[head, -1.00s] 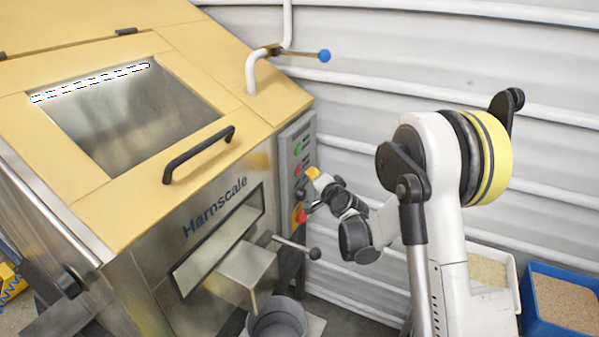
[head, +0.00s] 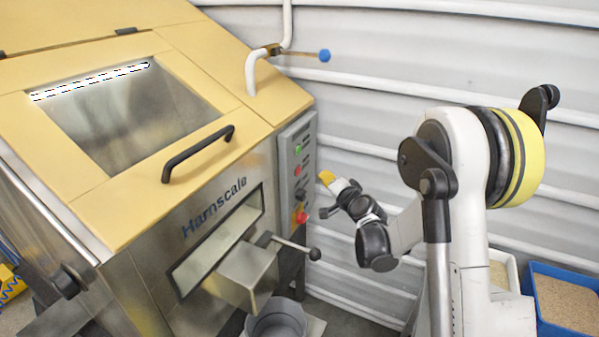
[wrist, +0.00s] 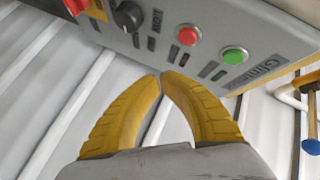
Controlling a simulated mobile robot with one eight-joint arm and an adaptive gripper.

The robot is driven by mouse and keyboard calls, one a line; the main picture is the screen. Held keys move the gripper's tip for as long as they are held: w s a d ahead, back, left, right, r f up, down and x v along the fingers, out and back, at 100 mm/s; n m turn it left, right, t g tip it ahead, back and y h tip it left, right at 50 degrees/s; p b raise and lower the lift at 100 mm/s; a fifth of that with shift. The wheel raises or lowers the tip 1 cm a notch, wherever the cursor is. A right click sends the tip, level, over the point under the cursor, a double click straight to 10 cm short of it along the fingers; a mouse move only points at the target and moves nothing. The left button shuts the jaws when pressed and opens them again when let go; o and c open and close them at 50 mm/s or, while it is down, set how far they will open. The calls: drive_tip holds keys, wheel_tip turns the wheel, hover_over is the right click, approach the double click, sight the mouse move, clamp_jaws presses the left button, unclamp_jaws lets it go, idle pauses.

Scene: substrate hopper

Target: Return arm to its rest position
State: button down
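My arm stands at the right of the head view, with a white and black body and a yellow band. My gripper (head: 327,180) is to the right of the hopper's grey control panel (head: 298,170), apart from it. In the wrist view its two yellow fingers (wrist: 160,78) curve together and their tips meet or nearly meet, with nothing seen between them. The panel shows there above the fingertips, with a green button (wrist: 233,56), a red button (wrist: 188,35) and a black knob (wrist: 127,16).
The steel hopper (head: 205,290) with a yellow lid (head: 60,130) fills the left. A lever with a black ball (head: 314,254) juts from its front. A grey bucket (head: 277,322) stands below the chute. A blue bin (head: 560,271) is at the right. A ribbed wall (head: 410,50) lies behind.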

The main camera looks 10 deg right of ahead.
drive_tip(key=s+a+r+n+g, duration=0.25)
drive_tip(key=s+r, duration=0.25)
drive_tip(key=s, duration=0.3)
drive_tip(key=s+a+r+n+g, duration=0.1)
drive_tip(key=s+a+r+n, duration=0.2)
drive_tip(key=s+r, duration=0.35)
drive_tip(key=s+d+f+n+g+h, duration=0.1)
drive_tip(key=s+f+n+g, duration=0.1)
drive_tip(key=s, duration=1.1)
drive_tip(key=s+d+f+n+g+h, duration=0.1)
drive_tip(key=s+d+f+n+g, duration=0.1)
drive_tip(key=s, duration=1.1)
drive_tip(key=shift+s+d+f+g+h, duration=0.2)
drive_tip(key=shift+s+f+g+h, duration=0.15)
drive_tip(key=shift+f, duration=0.35)
